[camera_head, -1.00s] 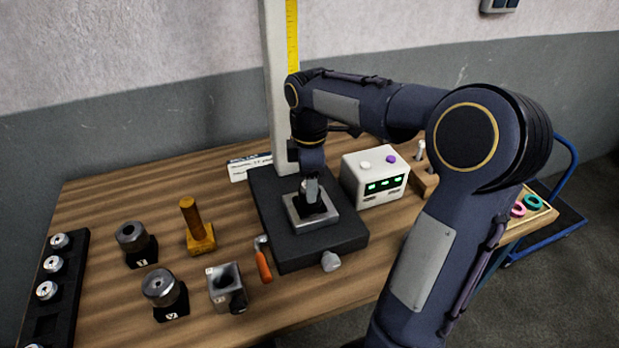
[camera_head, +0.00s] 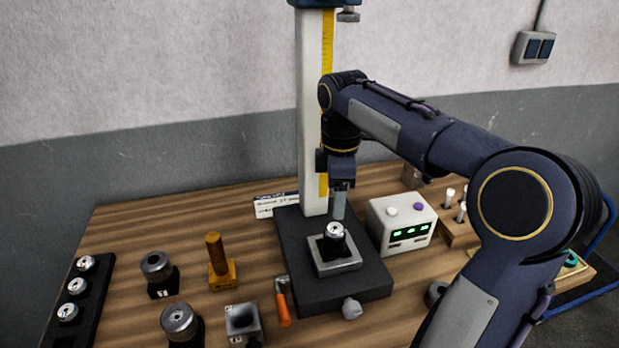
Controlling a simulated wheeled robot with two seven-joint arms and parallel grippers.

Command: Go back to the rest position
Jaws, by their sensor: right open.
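My right arm comes in from the right. Its gripper (camera_head: 339,205) hangs pointing down, just above and behind a small dark part with a silver top (camera_head: 334,238). The part stands upright on a square metal plate (camera_head: 340,265) on the black base (camera_head: 362,285) of a column stand. The gripper is open and apart from the part; its finger gap is hard to see at this angle. My left gripper is not in view.
The stand's column (camera_head: 313,110) rises close behind my gripper. A white box with green displays (camera_head: 402,224) stands right of the base. An orange-handled tool (camera_head: 283,305), a brass post (camera_head: 217,262), dark round holders (camera_head: 157,268) and a black rack (camera_head: 92,300) are at left.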

